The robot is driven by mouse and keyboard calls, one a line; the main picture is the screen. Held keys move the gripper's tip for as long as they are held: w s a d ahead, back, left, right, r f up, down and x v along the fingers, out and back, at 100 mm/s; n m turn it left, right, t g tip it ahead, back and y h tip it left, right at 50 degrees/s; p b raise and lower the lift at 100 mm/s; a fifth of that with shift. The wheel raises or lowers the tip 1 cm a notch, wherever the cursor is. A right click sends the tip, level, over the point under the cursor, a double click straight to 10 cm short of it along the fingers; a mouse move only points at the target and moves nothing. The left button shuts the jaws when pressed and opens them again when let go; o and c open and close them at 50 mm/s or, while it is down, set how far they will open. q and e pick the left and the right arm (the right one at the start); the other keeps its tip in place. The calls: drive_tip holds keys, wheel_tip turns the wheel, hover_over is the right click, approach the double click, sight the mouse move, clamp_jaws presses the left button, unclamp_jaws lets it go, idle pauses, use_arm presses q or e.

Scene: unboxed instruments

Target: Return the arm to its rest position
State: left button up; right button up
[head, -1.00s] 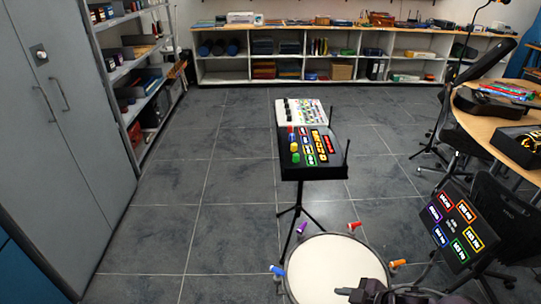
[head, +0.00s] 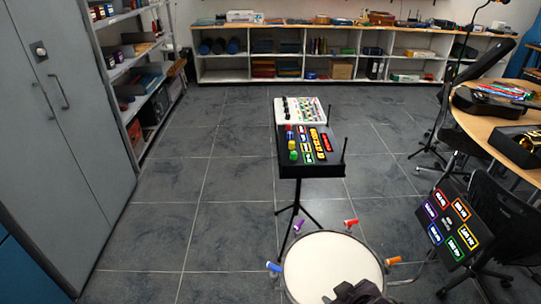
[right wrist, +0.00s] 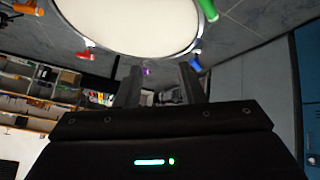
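My right gripper (head: 350,292) is low in the head view, in front of the near right edge of a round white drum (head: 330,262). In the right wrist view its two dark fingers (right wrist: 160,85) stand apart with nothing between them, so it is open and empty. The drum also shows in the right wrist view (right wrist: 130,22), at the top. My left gripper is not in view.
A black stand (head: 312,170) with coloured blocks and labels stands beyond the drum. A tilted labelled panel (head: 452,232) and a dark chair (head: 505,215) are at right, with a wooden table (head: 480,125). Grey lockers (head: 75,150) line the left.

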drive_tip(key=s+d+m+g+h, duration=0.1)
drive_tip(key=s+d+m+g, duration=0.35)
drive_tip(key=s, duration=0.45)
wheel_tip(320, 180, down, 28)
drive_tip(key=s+f+g, duration=0.1)
drive_tip(key=s, duration=0.1)
drive_tip(key=s+d+f, duration=0.1)
drive_tip(key=s+f, duration=0.8)
drive_tip(key=s, duration=0.1)
drive_tip(key=s+d+f+g, duration=0.1)
drive_tip(key=s+d+f, duration=0.1)
drive_tip(key=s+f, duration=0.7)
drive_tip(key=shift+s+d+f+h, duration=0.15)
drive_tip(key=shift+s+d+h, duration=0.15)
drive_tip(key=shift+s, duration=0.05)
